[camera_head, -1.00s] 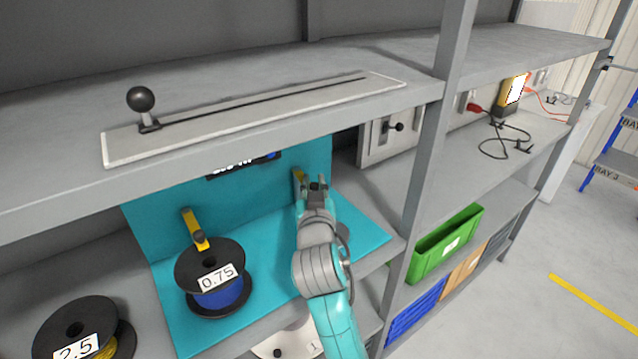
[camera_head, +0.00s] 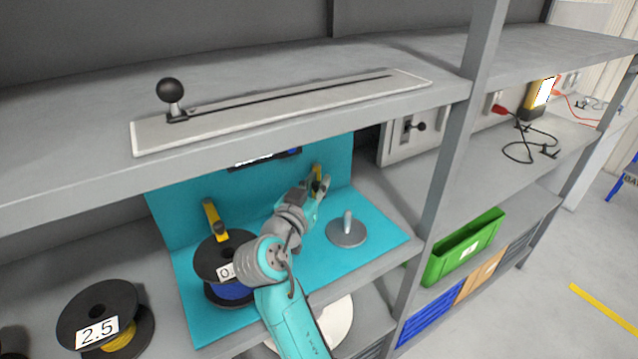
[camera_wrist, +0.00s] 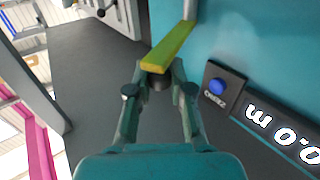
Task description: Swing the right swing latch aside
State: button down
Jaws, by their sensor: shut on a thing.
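The right swing latch (camera_head: 317,172) is a yellow bar on the teal back panel, partly hidden by my gripper (camera_head: 320,187) in the head view. In the wrist view the yellow latch bar (camera_wrist: 170,46) runs up from between my fingertips (camera_wrist: 160,78). The fingers are shut on the latch's end, around a dark knob there. The left swing latch (camera_head: 213,222) is a similar yellow bar, tilted, above the reel marked 0.75.
The reel (camera_head: 226,256) is partly hidden by my arm. A grey round base with a peg (camera_head: 347,234) stands empty at right on the teal board. A shelf with a slotted plate (camera_head: 290,107) overhangs the bay. A grey post (camera_head: 450,150) stands to the right.

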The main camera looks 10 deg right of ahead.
jog(key=c, duration=1)
grip_release()
jog(key=shift+c, duration=0.2)
jog(key=v, duration=1.2)
